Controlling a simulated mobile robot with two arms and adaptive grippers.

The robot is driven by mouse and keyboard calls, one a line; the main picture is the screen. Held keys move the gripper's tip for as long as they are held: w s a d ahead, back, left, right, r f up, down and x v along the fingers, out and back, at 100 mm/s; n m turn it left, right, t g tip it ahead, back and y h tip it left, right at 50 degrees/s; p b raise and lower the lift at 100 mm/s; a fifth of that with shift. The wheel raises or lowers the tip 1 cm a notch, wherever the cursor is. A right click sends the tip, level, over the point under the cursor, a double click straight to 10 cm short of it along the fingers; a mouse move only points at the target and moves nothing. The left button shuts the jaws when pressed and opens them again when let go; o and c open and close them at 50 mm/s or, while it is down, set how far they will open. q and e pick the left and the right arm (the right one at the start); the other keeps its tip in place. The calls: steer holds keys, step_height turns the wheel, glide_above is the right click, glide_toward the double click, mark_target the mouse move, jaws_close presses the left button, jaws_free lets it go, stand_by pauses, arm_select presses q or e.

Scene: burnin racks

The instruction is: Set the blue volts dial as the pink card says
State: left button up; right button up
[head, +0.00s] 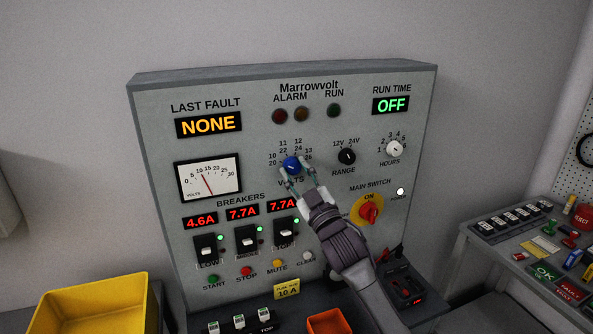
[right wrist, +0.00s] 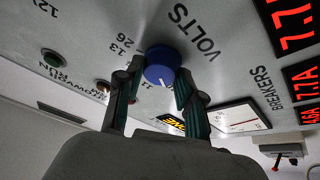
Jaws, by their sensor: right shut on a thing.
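The blue volts dial (head: 291,164) is on the grey panel (head: 230,105), below the number marks 10 to 13 and 20 to 26. My right gripper (head: 293,177) is shut on the dial, coming from below right. In the right wrist view the two fingers of the right gripper (right wrist: 158,88) are on either side of the blue dial (right wrist: 162,62). A white pointer line shows on the dial there; the number it points at is partly hidden by a finger. I cannot make out a pink card in either view. My left gripper is not in view.
The voltmeter (head: 208,181) needle stands between 10 and 15. Black range (head: 347,156) and white hours (head: 394,148) knobs sit to the right, above the red main switch (head: 369,211). Breakers (head: 248,238) are below left. A yellow bin (head: 85,306) stands at lower left.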

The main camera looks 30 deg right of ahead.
steer(key=shift+n+y, duration=0.4)
steer(key=shift+n, duration=0.5)
steer(key=shift+d+n, duration=0.1)
steer(key=shift+n, duration=0.2)
steer(key=o, duration=0.9)
steer(key=shift+o, duration=1.2)
steer(key=shift+w, duration=0.15)
steer(key=shift+s, duration=0.2)
steer(key=v, duration=1.1)
steer(key=shift+s, duration=0.35)
